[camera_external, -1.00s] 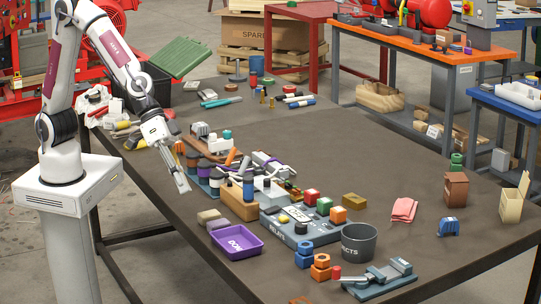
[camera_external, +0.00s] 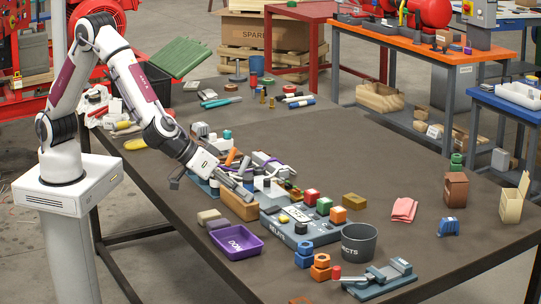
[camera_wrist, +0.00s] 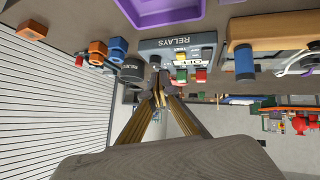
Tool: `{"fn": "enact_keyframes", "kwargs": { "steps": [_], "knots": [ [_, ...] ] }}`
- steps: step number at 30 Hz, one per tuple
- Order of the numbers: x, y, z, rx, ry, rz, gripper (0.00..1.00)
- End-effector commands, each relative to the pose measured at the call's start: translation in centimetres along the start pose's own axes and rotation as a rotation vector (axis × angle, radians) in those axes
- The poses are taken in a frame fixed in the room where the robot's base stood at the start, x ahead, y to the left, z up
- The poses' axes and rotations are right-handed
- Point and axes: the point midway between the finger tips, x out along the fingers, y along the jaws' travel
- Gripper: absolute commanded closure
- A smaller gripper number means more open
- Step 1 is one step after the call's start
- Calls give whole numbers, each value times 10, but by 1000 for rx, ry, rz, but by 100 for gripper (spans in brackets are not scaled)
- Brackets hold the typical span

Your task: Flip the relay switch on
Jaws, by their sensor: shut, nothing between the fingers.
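The grey relay box (camera_external: 275,226) lies on the table near the middle, with a pale panel (camera_external: 297,213) and small parts on top. In the wrist view the box (camera_wrist: 150,46) reads RELAYS and sits just beyond my fingertips, with a white marked panel (camera_wrist: 193,63) at its near side. The switch's position is too small to tell. My gripper (camera_external: 247,196) is shut and empty, tilted down towards the box from its left, apart from it. My fingers also show in the wrist view (camera_wrist: 158,76).
A purple tray (camera_external: 236,242) lies in front. A dark bin (camera_external: 359,244) and blue and orange nuts stand to the right.

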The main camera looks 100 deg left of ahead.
Motion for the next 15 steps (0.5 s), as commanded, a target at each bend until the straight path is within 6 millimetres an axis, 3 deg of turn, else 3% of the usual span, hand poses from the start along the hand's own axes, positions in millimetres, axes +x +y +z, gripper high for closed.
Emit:
{"fn": "enact_keyframes", "kwargs": {
  "steps": [6, 15],
  "knots": [
    [-4, -32, -26, -20, 74, -151, 100],
    [-14, -65, -41, 39, 119, -286, 100]
  ]
}}
